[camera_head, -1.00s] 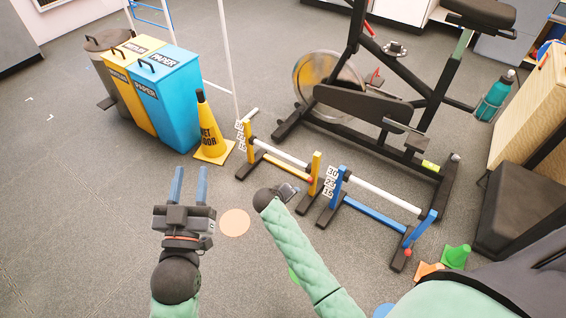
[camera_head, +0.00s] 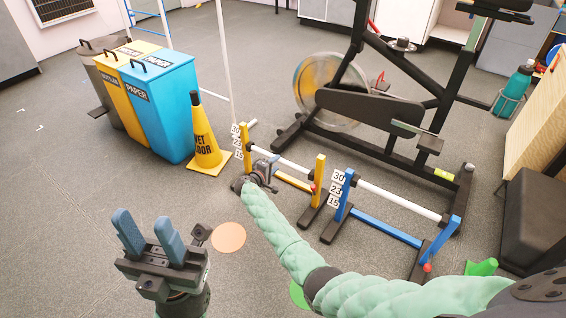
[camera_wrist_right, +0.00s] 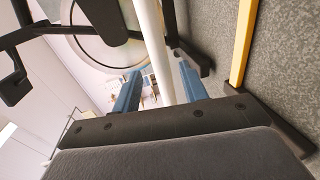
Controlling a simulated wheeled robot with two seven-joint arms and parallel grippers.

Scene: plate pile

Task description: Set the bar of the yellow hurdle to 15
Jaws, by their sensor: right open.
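The yellow hurdle (camera_head: 319,180) stands on the floor in the middle of the head view, with yellow posts, dark feet and a lower yellow rail. Its white bar (camera_head: 294,165) runs between the posts above that rail. Number plates (camera_head: 237,142) sit by its left post, too small to read surely. My right gripper (camera_head: 268,166) is at the bar near the left post. In the right wrist view the white bar (camera_wrist_right: 150,35) passes between the open fingers of my right gripper (camera_wrist_right: 160,73). My left gripper (camera_head: 143,222) is open and empty over the floor at lower left.
A blue hurdle (camera_head: 385,228) with plates 30, 23 and 15 stands just right. An exercise bike (camera_head: 385,115) is behind. A yellow wet-floor cone (camera_head: 205,140) and bins (camera_head: 165,110) stand at left. An orange floor disc (camera_head: 229,237) lies in front, with open floor to the left.

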